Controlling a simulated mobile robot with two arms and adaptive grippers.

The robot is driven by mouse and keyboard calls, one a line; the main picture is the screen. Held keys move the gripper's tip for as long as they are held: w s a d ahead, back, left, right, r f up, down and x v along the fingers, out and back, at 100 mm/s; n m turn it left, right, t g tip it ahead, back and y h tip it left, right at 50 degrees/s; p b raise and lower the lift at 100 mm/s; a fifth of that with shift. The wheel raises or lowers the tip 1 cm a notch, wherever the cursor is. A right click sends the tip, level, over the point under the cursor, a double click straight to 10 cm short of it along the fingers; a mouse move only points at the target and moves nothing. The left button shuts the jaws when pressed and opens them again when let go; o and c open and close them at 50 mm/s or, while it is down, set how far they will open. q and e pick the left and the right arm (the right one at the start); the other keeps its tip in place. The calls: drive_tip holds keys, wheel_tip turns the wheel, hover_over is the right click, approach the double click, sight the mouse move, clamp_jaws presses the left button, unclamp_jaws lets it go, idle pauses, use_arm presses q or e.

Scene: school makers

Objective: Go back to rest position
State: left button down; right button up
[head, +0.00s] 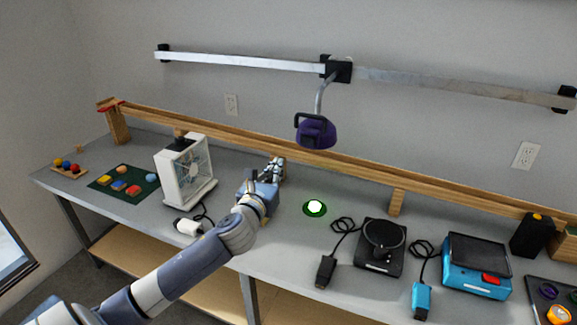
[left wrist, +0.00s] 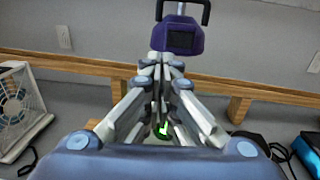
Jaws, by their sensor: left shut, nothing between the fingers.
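My left gripper (head: 277,165) reaches in from the left over the workbench (head: 110,205), just right of the white fan. Its fingers are shut with nothing between them. In the left wrist view the closed fingers (left wrist: 165,62) point toward the wooden rail and the wall, just below a purple hanging device. My right gripper is in neither view.
A white fan (head: 186,172) stands left of my gripper. A purple device (head: 315,132) hangs from the metal rail above. A wooden track (head: 300,156) runs along the back. A green disc (head: 315,208), a black turntable (head: 381,246) and a blue device (head: 476,268) lie rightward.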

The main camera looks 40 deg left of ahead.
use_arm(q)
drive_tip(key=s+d+f+n+g+h, duration=0.1)
drive_tip(key=s+d+f+n+g, duration=0.35)
drive_tip(key=s+f+n, duration=0.35)
drive_tip(key=s+d+f+n+g, duration=0.3)
drive_tip(key=s+d+f+n, duration=0.3)
drive_tip(key=f+n, duration=0.35)
drive_tip(key=s+d+f+n+g+h, duration=0.2)
drive_tip(key=s+d+f+n+g, duration=0.15)
drive_tip(key=s+d+n, duration=0.5)
drive_tip(key=s+d+f+n+g+h, duration=0.25)
drive_tip(key=s+d+f+n, duration=0.2)
drive_tip(key=s, duration=0.65)
wheel_tip(320, 180, down, 28)
drive_tip(key=s+g+b, duration=0.2)
drive_tip(key=s+a+f+b, duration=0.1)
drive_tip(key=s+a+f, duration=0.2)
drive_tip(key=s+f, duration=1.3)
drive_tip(key=shift+a+f+g, duration=0.2)
drive_tip(key=shift+f+g, duration=0.15)
drive_tip(key=shift+f, duration=0.2)
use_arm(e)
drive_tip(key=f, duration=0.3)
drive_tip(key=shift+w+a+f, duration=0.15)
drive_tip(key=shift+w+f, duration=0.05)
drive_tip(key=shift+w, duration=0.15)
